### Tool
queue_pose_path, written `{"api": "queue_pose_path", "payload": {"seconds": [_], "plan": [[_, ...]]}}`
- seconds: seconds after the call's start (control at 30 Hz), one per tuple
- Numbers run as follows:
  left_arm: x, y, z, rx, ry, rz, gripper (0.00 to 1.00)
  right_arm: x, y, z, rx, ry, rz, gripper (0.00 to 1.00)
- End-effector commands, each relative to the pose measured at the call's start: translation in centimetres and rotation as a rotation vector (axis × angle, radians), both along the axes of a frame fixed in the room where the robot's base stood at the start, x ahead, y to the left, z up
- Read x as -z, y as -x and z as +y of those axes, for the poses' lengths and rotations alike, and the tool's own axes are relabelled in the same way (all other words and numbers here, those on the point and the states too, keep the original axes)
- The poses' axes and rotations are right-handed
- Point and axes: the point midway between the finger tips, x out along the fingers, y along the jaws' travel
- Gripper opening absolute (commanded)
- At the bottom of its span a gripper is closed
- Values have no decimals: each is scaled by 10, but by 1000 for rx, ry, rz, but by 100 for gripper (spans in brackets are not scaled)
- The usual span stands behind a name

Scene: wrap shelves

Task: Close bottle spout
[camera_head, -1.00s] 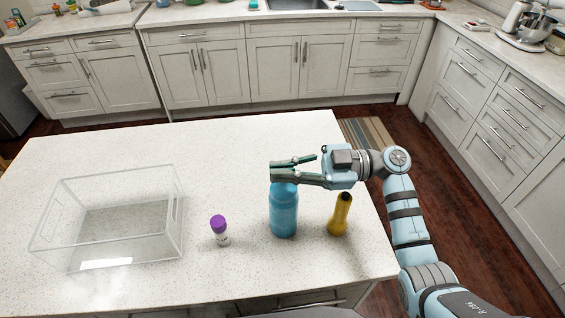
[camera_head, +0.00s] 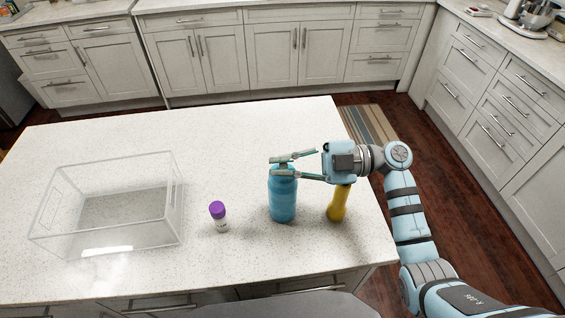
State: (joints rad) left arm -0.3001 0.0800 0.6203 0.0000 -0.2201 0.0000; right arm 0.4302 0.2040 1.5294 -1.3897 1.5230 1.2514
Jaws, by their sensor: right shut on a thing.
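A blue bottle (camera_head: 283,200) stands upright on the white speckled island top (camera_head: 240,140). My right gripper (camera_head: 283,167) is at the bottle's top, with one finger on the near side and one on the far side. It is shut on the bottle's top. The fingers and the bottle's rim hide the spout, so I cannot tell whether the spout is up or down. My left gripper is not in view.
A yellow bottle or shaker (camera_head: 338,203) stands just right of the blue bottle, partly under my right gripper. A small purple-capped bottle (camera_head: 219,217) stands to the left. A clear open bin (camera_head: 176,214) is farther left. The island's back area is clear.

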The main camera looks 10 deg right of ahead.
Motion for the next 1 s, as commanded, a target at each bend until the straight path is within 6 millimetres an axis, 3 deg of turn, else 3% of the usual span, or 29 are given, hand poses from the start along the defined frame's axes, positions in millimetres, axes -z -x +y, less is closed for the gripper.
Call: {"api": "queue_pose_path", "payload": {"seconds": [0.13,0.2,0.3,0.63,0.77,1.0], "plan": [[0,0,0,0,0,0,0,0,0,0,0,1,2,0],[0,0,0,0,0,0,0,0,0,0,0,1,2,17],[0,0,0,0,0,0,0,0,0,0,0,1,2,30],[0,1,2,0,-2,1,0,1,0,-5,1,3,2,30],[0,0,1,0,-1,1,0,1,1,-29,3,5,4,30],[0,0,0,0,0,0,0,1,5,-95,2,3,4,30]]}}
